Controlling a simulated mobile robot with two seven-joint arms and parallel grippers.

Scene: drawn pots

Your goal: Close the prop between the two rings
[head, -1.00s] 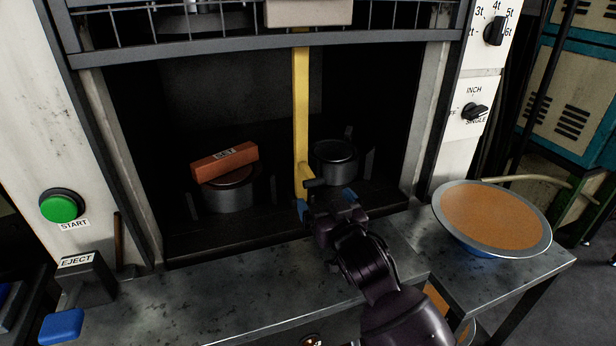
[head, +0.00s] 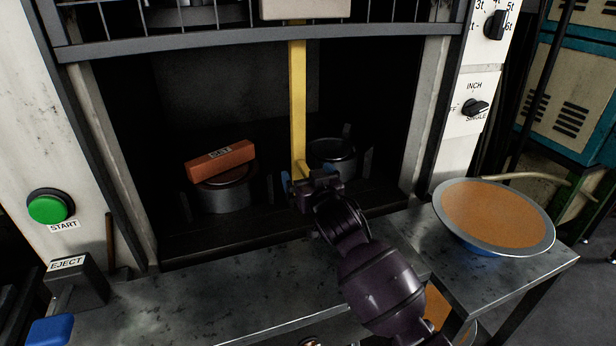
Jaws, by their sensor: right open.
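The yellow prop (head: 298,105) stands upright in the dark press opening, between the two rings. The left ring (head: 228,197) is a dark, round metal piece with a red-brown brick (head: 220,158) lying tilted on top. The right ring (head: 333,156) is a similar dark round piece, with nothing seen on it. My right gripper (head: 303,183) is open at the prop's lower end, with a blue fingertip showing at its left. The gripper hides the prop's foot, and I cannot tell whether it touches the prop. My left gripper is out of view.
A grey guard (head: 250,43) crosses above the opening. A pan of orange-brown material (head: 495,215) stands on the metal table at right. The green START button (head: 50,206) and EJECT box (head: 72,280) are at left. The front ledge (head: 200,305) is mostly clear.

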